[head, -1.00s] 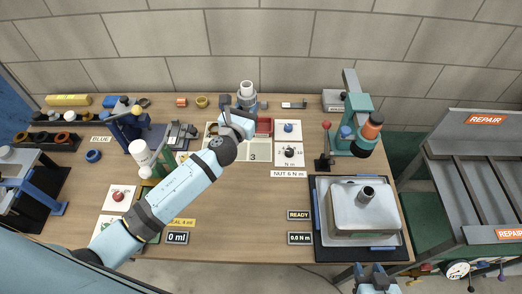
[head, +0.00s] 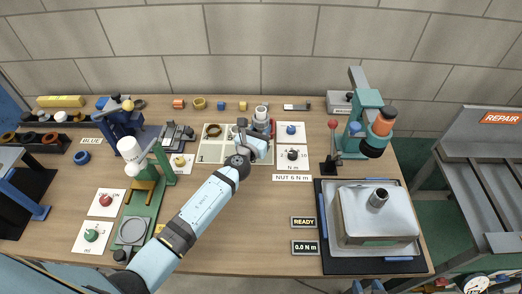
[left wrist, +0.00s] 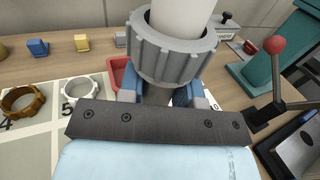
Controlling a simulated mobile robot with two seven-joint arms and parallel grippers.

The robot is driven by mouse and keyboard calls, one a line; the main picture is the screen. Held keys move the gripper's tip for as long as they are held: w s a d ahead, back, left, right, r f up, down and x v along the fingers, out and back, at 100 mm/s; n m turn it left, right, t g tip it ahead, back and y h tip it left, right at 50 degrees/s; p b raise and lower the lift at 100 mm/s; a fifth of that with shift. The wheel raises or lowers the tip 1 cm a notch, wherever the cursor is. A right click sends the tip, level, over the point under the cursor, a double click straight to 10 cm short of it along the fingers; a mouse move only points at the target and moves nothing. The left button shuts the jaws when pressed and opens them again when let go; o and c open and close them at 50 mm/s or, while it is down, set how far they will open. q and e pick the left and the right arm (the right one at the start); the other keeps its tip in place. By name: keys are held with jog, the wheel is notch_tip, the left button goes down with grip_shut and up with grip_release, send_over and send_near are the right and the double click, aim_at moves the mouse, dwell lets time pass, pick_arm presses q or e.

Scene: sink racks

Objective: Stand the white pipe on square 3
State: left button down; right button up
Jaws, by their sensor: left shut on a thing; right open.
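The white pipe (head: 261,111) is in the jaws of my left gripper (head: 259,131), over the back right part of the numbered mat (head: 215,157). In the left wrist view the pipe (left wrist: 182,18) has a grey ribbed collar (left wrist: 172,50) and looks about upright; its lower end is hidden by the gripper. A brown ring (left wrist: 22,101) lies on square 4 and a white ring (left wrist: 80,92) on square 5. Square 3, at the mat's front right, is largely covered by my left arm. My right gripper (head: 370,287) is open and empty at the bottom edge.
A red tray (left wrist: 121,73) stands close behind the gripper. A red-knobbed lever (head: 332,150) and a green press (head: 367,120) stand to the right. The table middle, right of my left arm, is clear.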

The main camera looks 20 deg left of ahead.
pick_arm(q)
jog(key=shift+f+b, duration=0.3)
jog(key=shift+f, duration=0.5)
notch_tip(320, 180, down, 4)
jog(key=b, duration=0.3)
jog(key=shift+r, duration=0.2)
jog(key=shift+f, duration=0.3)
jog(key=shift+f+b, duration=0.15)
jog(key=shift+b, duration=0.2)
jog(key=c, duration=0.8)
grip_release()
